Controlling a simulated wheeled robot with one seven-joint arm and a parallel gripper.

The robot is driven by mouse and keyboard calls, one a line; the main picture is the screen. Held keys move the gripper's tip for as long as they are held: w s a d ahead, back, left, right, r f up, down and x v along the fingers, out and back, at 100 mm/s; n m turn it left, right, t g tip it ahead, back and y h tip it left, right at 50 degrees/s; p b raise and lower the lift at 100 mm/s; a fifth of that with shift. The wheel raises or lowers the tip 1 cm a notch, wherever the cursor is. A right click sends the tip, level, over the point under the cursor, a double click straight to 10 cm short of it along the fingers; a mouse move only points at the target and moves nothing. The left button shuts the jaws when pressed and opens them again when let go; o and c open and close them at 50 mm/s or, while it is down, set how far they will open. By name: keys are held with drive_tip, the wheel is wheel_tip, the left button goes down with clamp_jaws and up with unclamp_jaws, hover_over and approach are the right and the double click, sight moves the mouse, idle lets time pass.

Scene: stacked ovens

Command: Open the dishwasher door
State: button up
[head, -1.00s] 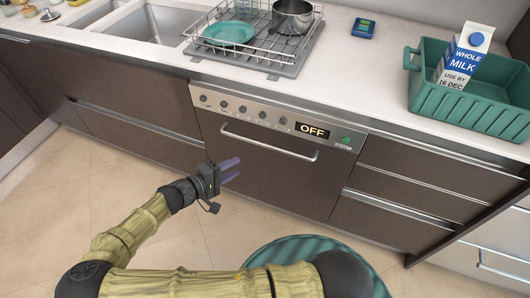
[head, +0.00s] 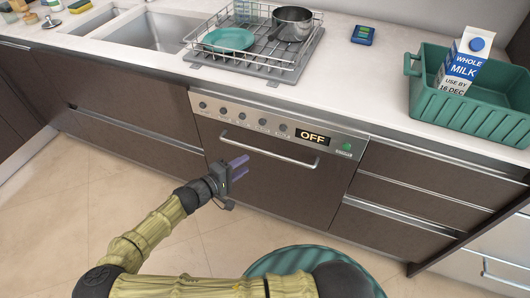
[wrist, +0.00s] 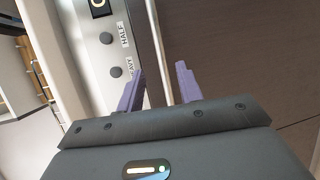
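The dishwasher door (head: 262,182) is a dark brown front panel, closed, below a silver control strip with knobs, an "OFF" display and a green button. Its silver bar handle (head: 268,149) runs across the top of the door. My gripper (head: 243,167) is in front of the door's left part, a little below the handle's left end. The control strip (wrist: 105,60) shows at left there and the dark door panel (wrist: 250,60) at right. I cannot tell the exact gap to the handle.
On the counter above stand a dish rack (head: 255,50) with a teal plate and pot, a blue device (head: 364,32) and a green crate (head: 470,105) holding a milk carton (head: 462,62). Drawers (head: 415,190) flank the door. The floor (head: 80,215) at left is clear.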

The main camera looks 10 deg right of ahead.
sight(263, 153)
drive_tip(key=x, duration=1.1)
drive_tip(key=shift+b, duration=0.4)
drive_tip(key=shift+c, duration=0.5)
clamp_jaws()
